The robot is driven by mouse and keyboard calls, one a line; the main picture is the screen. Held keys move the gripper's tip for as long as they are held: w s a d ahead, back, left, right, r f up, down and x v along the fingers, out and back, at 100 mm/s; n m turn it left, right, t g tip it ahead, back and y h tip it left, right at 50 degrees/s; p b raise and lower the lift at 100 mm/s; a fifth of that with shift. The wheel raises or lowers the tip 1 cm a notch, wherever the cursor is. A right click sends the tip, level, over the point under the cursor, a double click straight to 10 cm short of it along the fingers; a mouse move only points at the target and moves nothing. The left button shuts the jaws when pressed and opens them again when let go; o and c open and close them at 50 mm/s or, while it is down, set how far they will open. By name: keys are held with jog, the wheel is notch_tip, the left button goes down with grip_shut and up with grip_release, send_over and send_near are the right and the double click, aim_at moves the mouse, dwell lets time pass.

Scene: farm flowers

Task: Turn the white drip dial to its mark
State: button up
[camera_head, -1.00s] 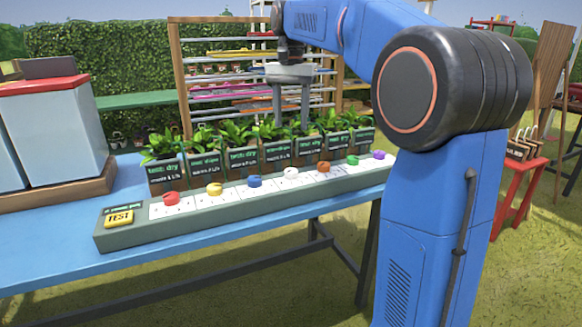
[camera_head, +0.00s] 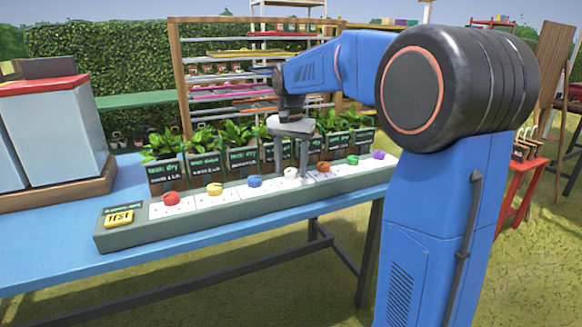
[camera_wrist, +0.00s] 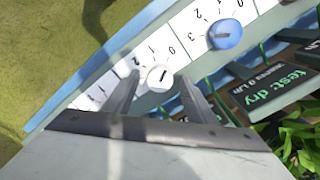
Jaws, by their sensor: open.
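The white drip dial (camera_head: 291,173) sits on the long grey-green dial panel (camera_head: 240,207), between the blue dial (camera_head: 254,181) and the orange-brown dial (camera_head: 323,167). In the wrist view the white dial (camera_wrist: 160,79) shows a dark pointer line on top, with printed numbers on the white strip beside it. My gripper (camera_head: 293,170) points down over the white dial. In the wrist view its two fingers (camera_wrist: 157,90) are apart, one on each side of the dial. I cannot tell whether they touch it. The mark for this dial is not clear.
Red (camera_head: 171,198), yellow (camera_head: 214,188), green (camera_head: 352,160) and purple (camera_head: 378,155) dials share the panel. Potted plants (camera_head: 204,165) with signs stand close behind. A yellow TEST button (camera_head: 118,217) is at the left end. The blue table (camera_head: 50,240) is clear in front.

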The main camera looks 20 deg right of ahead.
jog(key=shift+f, duration=0.2)
jog(key=shift+c, duration=0.2)
jog(key=c, duration=1)
jog(key=shift+n, duration=0.4)
jog(key=n, duration=0.3)
jog(key=shift+n, duration=2)
